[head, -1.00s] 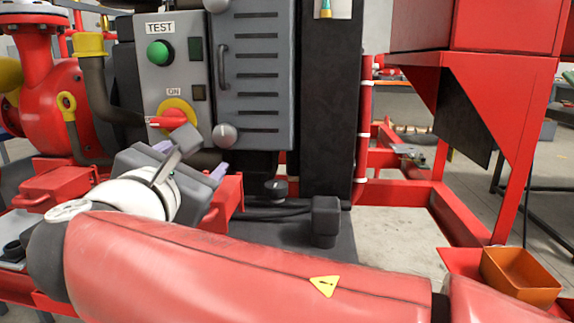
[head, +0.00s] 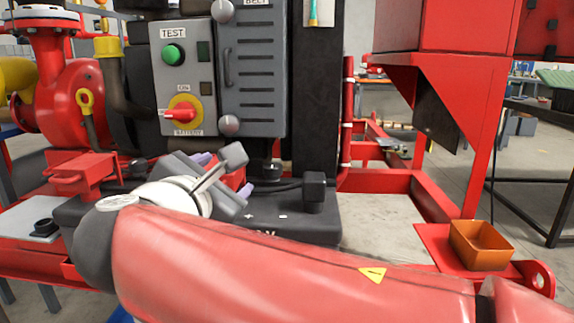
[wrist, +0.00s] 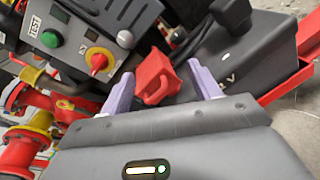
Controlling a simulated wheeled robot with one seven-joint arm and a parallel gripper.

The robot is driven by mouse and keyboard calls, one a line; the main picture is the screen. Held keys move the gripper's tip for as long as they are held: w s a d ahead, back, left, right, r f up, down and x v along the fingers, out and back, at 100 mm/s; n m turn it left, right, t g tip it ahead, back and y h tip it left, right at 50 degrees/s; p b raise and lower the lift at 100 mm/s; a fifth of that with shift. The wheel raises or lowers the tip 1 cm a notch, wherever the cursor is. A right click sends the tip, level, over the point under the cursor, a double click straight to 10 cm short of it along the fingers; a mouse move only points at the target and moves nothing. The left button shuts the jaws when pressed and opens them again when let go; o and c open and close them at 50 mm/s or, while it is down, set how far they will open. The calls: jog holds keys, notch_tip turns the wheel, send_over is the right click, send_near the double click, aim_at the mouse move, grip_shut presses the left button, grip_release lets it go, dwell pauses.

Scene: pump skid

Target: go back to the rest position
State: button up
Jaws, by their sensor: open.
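My gripper (head: 225,172) is in front of the pump skid, below the grey control box, with its purple fingers spread. In the wrist view the two purple fingers (wrist: 160,80) stand wide apart. A red block-like part (wrist: 155,80) shows between and beyond them, with gaps at both sides; nothing is seen held. My red arm (head: 290,255) stretches across the lower part of the head view, bent at the left. The gripper's body hides part of the black battery (head: 275,212) behind it.
The control box (head: 187,75) carries a green button (head: 173,54) and a red-and-yellow rotary switch (head: 183,115). A red pump (head: 65,95) is at left. An orange bin (head: 480,245) sits on a red shelf at right. Open floor (head: 380,220) shows inside the frame.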

jog(key=s+d+f+m+g+h+p, duration=0.15)
jog(key=d+f+m+g, duration=0.35)
jog(key=d, duration=0.5)
jog(key=s+d+f+m+g+p, duration=0.1)
jog(key=s+d+f+m+g, duration=0.1)
jog(key=d+f+m, duration=0.6)
jog(key=s+d+f+m+g+y+p, duration=0.1)
jog(key=s+d+f+m+y, duration=0.1)
jog(key=m, duration=0.5)
jog(key=s+d+f+m+g+y, duration=0.2)
jog(key=s+d+f+m, duration=0.3)
jog(key=s+f+m, duration=0.1)
jog(key=shift+s+m+g+p, duration=0.35)
jog(key=shift+s+m, duration=0.35)
jog(key=shift+s, duration=0.5)
